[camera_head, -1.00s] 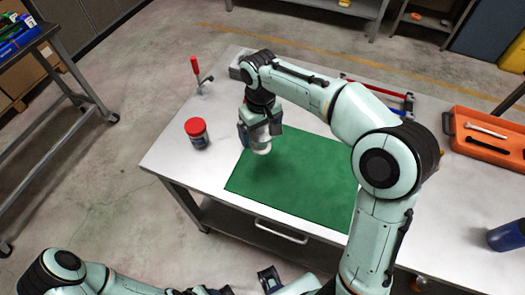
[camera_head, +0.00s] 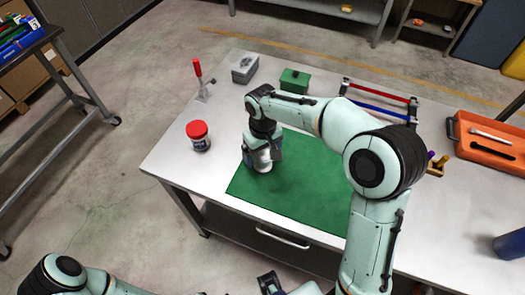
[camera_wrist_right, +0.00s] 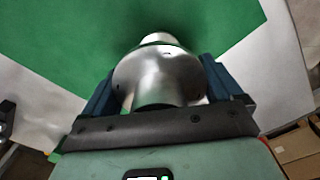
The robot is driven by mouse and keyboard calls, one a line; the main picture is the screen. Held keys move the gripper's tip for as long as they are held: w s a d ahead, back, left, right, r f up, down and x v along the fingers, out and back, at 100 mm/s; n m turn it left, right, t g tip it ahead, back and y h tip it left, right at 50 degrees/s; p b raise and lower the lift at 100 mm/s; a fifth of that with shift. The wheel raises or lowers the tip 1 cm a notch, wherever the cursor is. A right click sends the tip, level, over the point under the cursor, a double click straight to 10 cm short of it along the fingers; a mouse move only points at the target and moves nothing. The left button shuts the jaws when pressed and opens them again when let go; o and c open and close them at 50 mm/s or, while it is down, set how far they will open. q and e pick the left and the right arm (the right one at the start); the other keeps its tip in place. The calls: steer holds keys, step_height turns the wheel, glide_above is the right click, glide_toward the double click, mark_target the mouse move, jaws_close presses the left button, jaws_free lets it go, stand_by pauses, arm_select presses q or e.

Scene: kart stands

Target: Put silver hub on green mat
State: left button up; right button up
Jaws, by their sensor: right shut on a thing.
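The silver hub (camera_wrist_right: 160,75) is a shiny round metal piece with a narrower neck. It sits between the two fingers of my right gripper (camera_wrist_right: 160,92), which is shut on it. In the head view my right gripper (camera_head: 263,160) points down over the left part of the green mat (camera_head: 305,190), with the hub (camera_head: 263,165) low at its tips. I cannot tell whether the hub touches the mat. The mat lies flat on the metal table and also fills the top of the wrist view (camera_wrist_right: 60,35). My left arm is at the bottom left; its gripper (camera_head: 270,284) shows partly at the bottom edge.
A red-lidded jar (camera_head: 199,137) stands left of the mat. A red-handled clamp (camera_head: 199,80), a grey box (camera_head: 244,68) and a green box (camera_head: 294,79) stand behind.

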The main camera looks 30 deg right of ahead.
steer(key=o, duration=1)
steer(key=shift+f, duration=0.1)
arm_select(q)
steer(key=shift+w+r+p, duration=0.25)
steer(key=shift+r+p, duration=0.25)
steer(key=shift+r, duration=0.05)
steer(key=shift+w+r+p, duration=0.25)
steer(key=shift+r+p, duration=0.25)
steer(key=shift+r, duration=0.05)
arm_select(e)
step_height(320, 180, up, 12)
steer(key=shift+r, duration=0.2)
